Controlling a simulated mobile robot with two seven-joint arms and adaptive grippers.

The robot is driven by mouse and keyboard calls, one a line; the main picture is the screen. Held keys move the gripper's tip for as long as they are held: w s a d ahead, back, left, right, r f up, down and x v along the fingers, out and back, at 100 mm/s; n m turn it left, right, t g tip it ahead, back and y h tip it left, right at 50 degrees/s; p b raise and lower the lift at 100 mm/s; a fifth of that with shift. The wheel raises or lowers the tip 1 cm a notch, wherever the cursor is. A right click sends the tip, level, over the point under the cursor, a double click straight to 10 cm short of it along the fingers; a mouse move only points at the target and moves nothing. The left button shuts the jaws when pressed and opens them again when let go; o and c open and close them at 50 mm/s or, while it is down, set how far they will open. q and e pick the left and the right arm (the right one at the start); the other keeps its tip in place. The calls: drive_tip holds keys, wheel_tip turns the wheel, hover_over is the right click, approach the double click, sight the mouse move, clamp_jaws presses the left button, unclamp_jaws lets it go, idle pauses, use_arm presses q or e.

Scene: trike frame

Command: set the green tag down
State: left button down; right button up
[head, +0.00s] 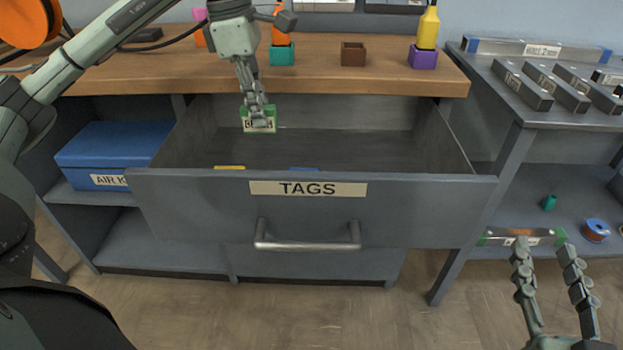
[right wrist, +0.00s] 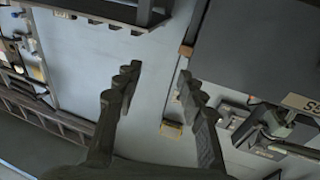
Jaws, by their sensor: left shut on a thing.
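My left gripper (head: 257,108) is shut on the green tag (head: 262,126), which has a white label with dark marks that I cannot read. It holds the tag over the open drawer (head: 313,210) labelled TAGS; I cannot tell how high above the drawer floor. Inside the drawer, a yellow piece (head: 230,167) and a blue piece (head: 304,169) show just behind the front panel, which hides most of them. My right gripper (head: 545,248) is open and empty at the lower right, away from the drawer. Its spread fingers also show in the right wrist view (right wrist: 157,80).
The wooden bench top (head: 330,72) lies behind the drawer, with a brown block (head: 353,54) and a purple holder (head: 423,57) on it. A blue box (head: 110,150) sits on the left shelf. A grey table (head: 560,115) with metal bars stands at right.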

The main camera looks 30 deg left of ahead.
sight(259, 131)
use_arm(q)
drive_tip(key=shift+f+b, duration=0.3)
drive_tip(key=shift+f, duration=0.35)
wheel_tip(259, 131, down, 6)
drive_tip(key=shift+r+b, duration=0.25)
drive_tip(key=shift+b, duration=0.5)
wheel_tip(259, 131, down, 4)
drive_tip(key=shift+r+b, duration=0.1)
drive_tip(key=shift+b, duration=0.3)
drive_tip(key=shift+f, duration=0.3)
use_arm(e)
drive_tip(key=s+r+t+y, duration=0.1)
drive_tip(key=s+r+t, duration=0.1)
drive_tip(key=r, duration=0.3)
drive_tip(key=s+r+t+y, duration=0.1)
drive_tip(key=r+t, duration=0.3)
drive_tip(key=r, duration=0.1)
drive_tip(key=shift+s+d+r, duration=0.15)
drive_tip(key=shift+s, duration=0.2)
use_arm(q)
drive_tip(key=shift+f, duration=0.1)
use_arm(e)
drive_tip(key=shift+y, duration=0.3)
use_arm(q)
drive_tip(key=c, duration=1.9)
unclamp_jaws()
drive_tip(key=o, duration=0.4)
use_arm(e)
drive_tip(key=shift+s+r, duration=0.1)
